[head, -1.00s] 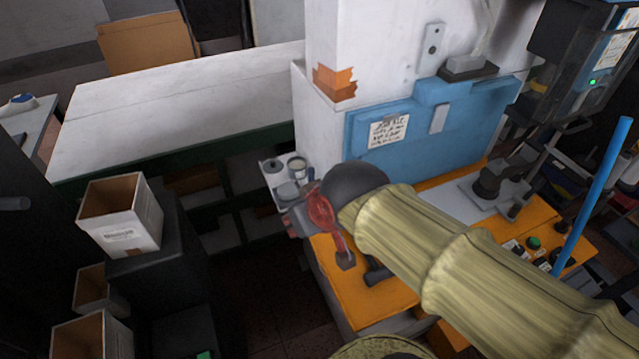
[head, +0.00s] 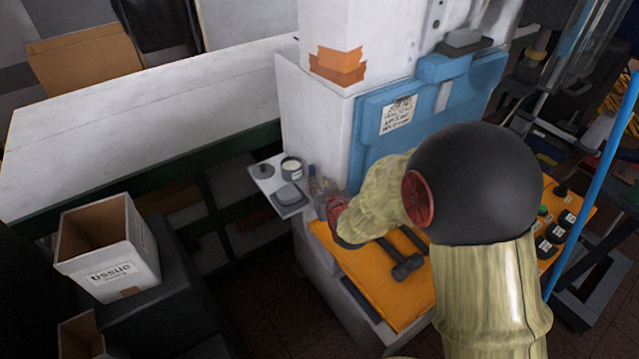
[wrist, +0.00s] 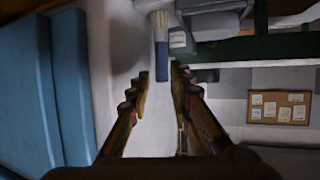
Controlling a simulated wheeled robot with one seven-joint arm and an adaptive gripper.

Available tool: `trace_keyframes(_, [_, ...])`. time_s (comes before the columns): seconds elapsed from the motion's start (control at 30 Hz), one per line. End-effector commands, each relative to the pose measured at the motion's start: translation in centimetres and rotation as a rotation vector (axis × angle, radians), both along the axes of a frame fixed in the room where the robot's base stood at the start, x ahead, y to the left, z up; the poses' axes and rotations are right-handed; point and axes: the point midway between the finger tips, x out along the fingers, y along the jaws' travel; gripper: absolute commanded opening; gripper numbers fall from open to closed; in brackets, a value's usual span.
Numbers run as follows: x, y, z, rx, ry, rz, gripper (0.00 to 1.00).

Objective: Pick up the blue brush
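The blue brush (wrist: 162,62) shows in the wrist view as a blue handle with a pale bristle end at the top. It lies just beyond my fingertips, in line with the gap between them. My gripper (wrist: 158,82) is open, with its fingers apart on either side of this gap and nothing held. In the head view my gripper (head: 326,194) is at the left edge of the orange bench top, by the small grey shelf. The brush is too small and partly covered there to make out surely.
The small grey shelf (head: 289,208) holds a round tin (head: 291,167) and other small items. A hammer (head: 400,262) lies on the orange bench top (head: 395,305). The blue panel (head: 365,135) and white machine housing (head: 312,125) stand close behind my gripper. An open box (head: 128,262) stands at the left.

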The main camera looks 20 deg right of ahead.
Motion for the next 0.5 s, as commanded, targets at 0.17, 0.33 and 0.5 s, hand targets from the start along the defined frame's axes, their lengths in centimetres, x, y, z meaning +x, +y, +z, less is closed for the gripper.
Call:
trace_keyframes(0.17, [1.7,0.0,-0.8,0.000,0.000,0.000,0.21])
trace_keyframes(0.33, [3.6,0.1,-1.6,-0.001,0.000,0.001,0.21])
trace_keyframes(0.5, [5.7,0.2,-2.5,0.000,0.001,0.000,0.21])
